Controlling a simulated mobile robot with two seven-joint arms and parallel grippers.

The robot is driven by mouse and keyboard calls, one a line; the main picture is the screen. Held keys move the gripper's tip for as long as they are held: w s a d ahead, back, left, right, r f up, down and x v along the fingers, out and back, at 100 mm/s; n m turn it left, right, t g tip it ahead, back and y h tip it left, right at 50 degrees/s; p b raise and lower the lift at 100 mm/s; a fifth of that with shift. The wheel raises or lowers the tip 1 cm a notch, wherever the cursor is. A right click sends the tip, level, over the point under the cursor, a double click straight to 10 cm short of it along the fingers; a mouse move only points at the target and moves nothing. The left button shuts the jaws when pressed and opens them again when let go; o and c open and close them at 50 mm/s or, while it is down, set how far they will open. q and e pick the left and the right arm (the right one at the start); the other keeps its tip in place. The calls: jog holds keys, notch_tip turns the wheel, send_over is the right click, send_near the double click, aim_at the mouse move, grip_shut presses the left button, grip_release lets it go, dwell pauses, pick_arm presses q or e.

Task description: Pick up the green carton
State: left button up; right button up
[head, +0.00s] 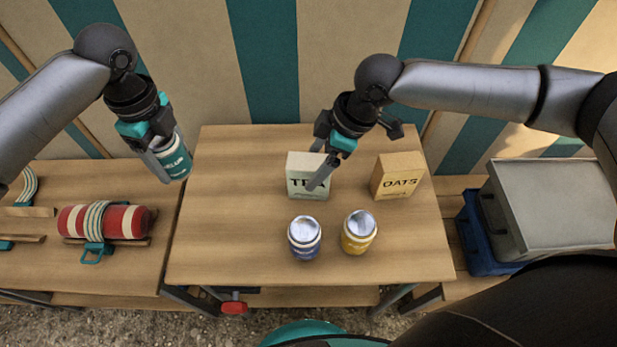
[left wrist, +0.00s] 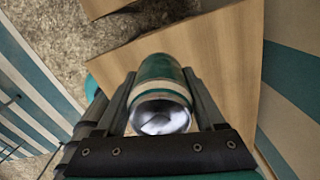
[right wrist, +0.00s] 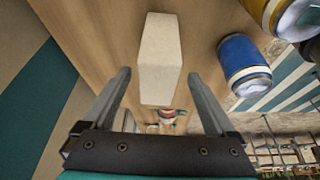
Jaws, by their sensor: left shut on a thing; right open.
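The pale green carton marked TEA (head: 296,187) stands upright on the middle table. My right gripper (head: 322,165) is open at the carton, with one finger crossing in front of it in the head view. In the right wrist view the carton (right wrist: 160,60) shows between the two open fingers, with a gap on each side. My left gripper (head: 163,147) is shut on a teal and white can (head: 177,166), held up near the table's left edge. The can also shows between the fingers in the left wrist view (left wrist: 160,85).
On the middle table (head: 230,240), an OATS carton (head: 398,178) stands right of the green carton. A blue can (head: 304,240) and a yellow can (head: 357,235) stand in front. A strapped red roll (head: 130,222) lies on the left table. A grey box (head: 550,205) is at right.

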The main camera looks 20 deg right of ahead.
pick_arm(q)
jog(key=shift+f+b, duration=1.4)
jog(key=shift+f, duration=0.15)
pick_arm(e)
jog(key=shift+x, duration=3.05)
pick_arm(q)
jog(key=shift+r, duration=0.1)
pick_arm(e)
jog(key=shift+w+a+r, duration=0.1)
jog(key=shift+w+r, duration=0.05)
jog(key=shift+w, duration=0.05)
jog(key=c, duration=1.4)
